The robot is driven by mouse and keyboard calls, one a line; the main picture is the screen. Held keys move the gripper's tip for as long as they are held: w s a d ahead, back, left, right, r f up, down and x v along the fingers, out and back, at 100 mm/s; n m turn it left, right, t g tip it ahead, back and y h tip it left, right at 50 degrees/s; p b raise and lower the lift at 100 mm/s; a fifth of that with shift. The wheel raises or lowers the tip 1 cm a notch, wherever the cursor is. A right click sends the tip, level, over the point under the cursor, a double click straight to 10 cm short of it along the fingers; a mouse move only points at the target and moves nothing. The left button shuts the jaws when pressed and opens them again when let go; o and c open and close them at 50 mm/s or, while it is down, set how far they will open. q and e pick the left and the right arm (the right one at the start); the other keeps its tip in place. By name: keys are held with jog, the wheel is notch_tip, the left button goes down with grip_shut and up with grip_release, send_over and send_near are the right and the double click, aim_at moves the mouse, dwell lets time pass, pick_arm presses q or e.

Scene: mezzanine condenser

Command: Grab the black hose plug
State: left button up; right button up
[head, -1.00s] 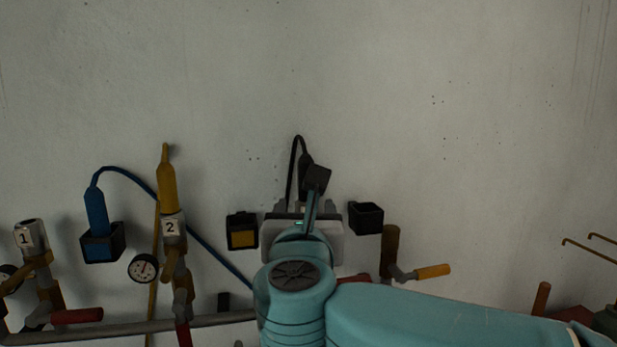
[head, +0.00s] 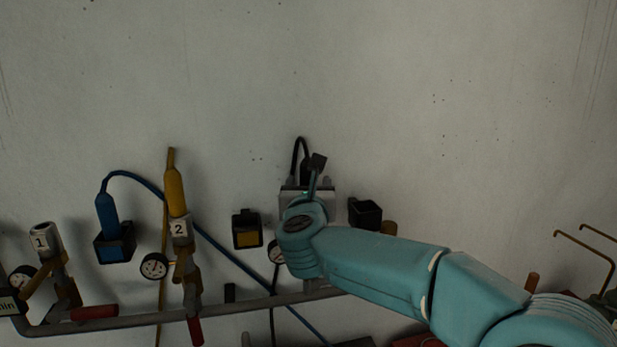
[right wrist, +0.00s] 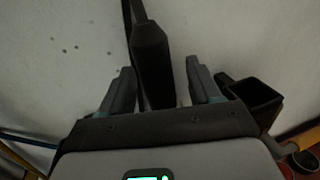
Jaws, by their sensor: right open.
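The black hose plug (head: 305,153) stands upright near the wall, with its black hose looping over the top. Its lower part is hidden behind my right gripper in the head view. In the right wrist view the plug (right wrist: 151,62) rises between the two fingers. My right gripper (right wrist: 164,82) is open, one finger on each side of the plug, with a gap visible on the right. In the head view the right gripper (head: 305,183) is in front of the plug's lower part. My left gripper is out of view.
An empty black holder (head: 365,213) is close to the right of the gripper. A yellow-marked holder (head: 247,230) is to the left. Further left are a blue plug (head: 108,215) in its holder, a yellow plug (head: 175,190) on outlet 2, and outlet 1 (head: 42,238). A grey pipe (head: 240,306) runs below.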

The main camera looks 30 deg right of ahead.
jog(key=shift+a, duration=0.15)
jog(key=shift+c, duration=0.8)
jog(key=c, duration=0.9)
